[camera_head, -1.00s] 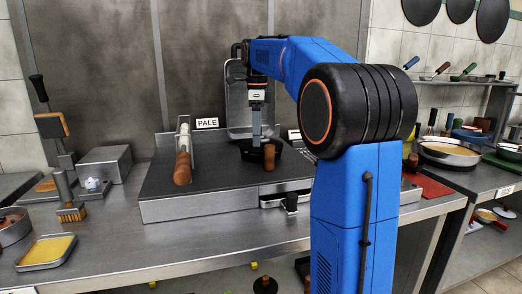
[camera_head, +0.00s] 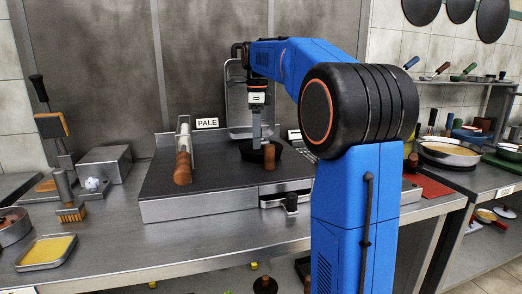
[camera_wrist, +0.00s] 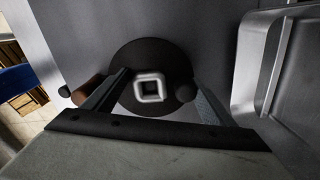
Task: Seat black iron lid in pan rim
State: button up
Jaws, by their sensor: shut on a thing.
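My gripper (camera_head: 256,142) points straight down over the dark pan on the flat griddle top. In the wrist view my gripper (camera_wrist: 160,92) has its two fingers either side of a pale square ring, shut on the black iron lid (camera_wrist: 150,57), a round dark disc. The exact contact at the fingertips is hard to see. The pan (camera_head: 276,152) is black, with a brown wooden handle (camera_head: 269,158) towards me. Lid and pan merge in dark tones, so I cannot tell whether the lid sits inside the rim or just above it.
An upright metal tray (camera_head: 238,100) stands close behind the pan. A steel box (camera_head: 105,163) is farther left. The griddle between tool and pan is clear.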

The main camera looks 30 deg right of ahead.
jog(key=o, duration=1.1)
jog(key=shift+o, duration=0.2)
jog(key=shift+w+d, duration=0.1)
jog(key=shift+w, duration=0.05)
jog(key=shift+s+a+r, duration=0.1)
jog(key=shift+s+r, duration=0.1)
jog(key=shift+r, duration=0.95)
jog(key=shift+s+a+r, duration=0.15)
jog(key=shift+r, duration=1)
jog(key=shift+s+a+r, duration=0.1)
jog(key=shift+s+r, duration=0.1)
jog(key=shift+r, duration=0.95)
jog(key=o, duration=0.3)
jog(key=shift+o, duration=0.2)
jog(key=shift+r, duration=0.1)
notch_tip(320, 180, up, 7)
jog(key=shift+r, duration=0.15)
